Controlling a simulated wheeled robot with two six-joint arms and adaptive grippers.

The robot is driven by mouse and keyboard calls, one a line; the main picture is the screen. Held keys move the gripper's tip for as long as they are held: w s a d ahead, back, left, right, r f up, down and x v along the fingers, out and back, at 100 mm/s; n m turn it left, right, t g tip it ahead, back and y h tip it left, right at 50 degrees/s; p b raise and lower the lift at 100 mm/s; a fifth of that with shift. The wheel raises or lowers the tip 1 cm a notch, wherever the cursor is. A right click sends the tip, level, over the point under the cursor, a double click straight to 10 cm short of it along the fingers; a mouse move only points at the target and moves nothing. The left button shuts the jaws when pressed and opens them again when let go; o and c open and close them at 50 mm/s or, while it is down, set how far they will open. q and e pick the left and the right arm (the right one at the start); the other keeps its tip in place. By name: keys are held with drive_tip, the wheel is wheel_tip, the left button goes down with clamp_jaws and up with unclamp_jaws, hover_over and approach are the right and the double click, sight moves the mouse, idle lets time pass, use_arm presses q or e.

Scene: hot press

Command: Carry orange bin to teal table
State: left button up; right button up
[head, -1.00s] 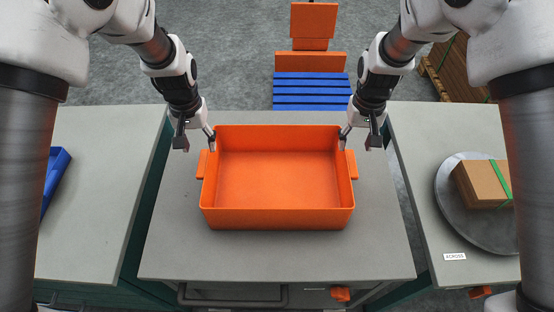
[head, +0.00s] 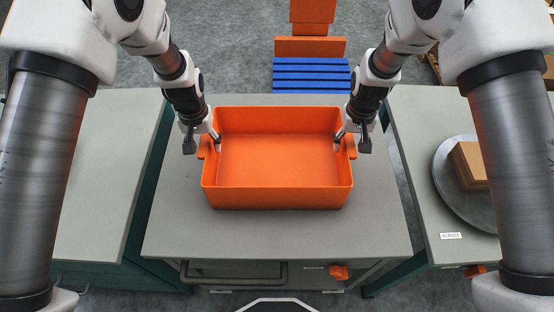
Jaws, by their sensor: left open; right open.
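The orange bin (head: 277,197) is an open, empty rectangular tub with a handle on each short side. It stands upright on the grey top of the middle table (head: 180,225). My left gripper (head: 204,146) is open at the bin's left side, by the left handle. My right gripper (head: 350,146) is open at the right side, by the right handle. The fingers partly hide both handles, and I cannot tell whether they touch them. A teal-sided table (head: 100,180) stands to the left. Another table with teal sides (head: 420,170) stands to the right.
A round grey plate (head: 455,205) with a brown box (head: 470,165) is on the right table, near a small white label (head: 451,236). A blue slatted stack with orange blocks (head: 311,75) stands on the floor behind. Narrow gaps separate the tables.

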use_arm(q)
drive_tip(key=shift+w, duration=0.1)
clamp_jaws()
use_arm(e)
clamp_jaws()
use_arm(q)
drive_tip(key=shift+r, duration=0.15)
use_arm(e)
drive_tip(key=shift+r, duration=0.15)
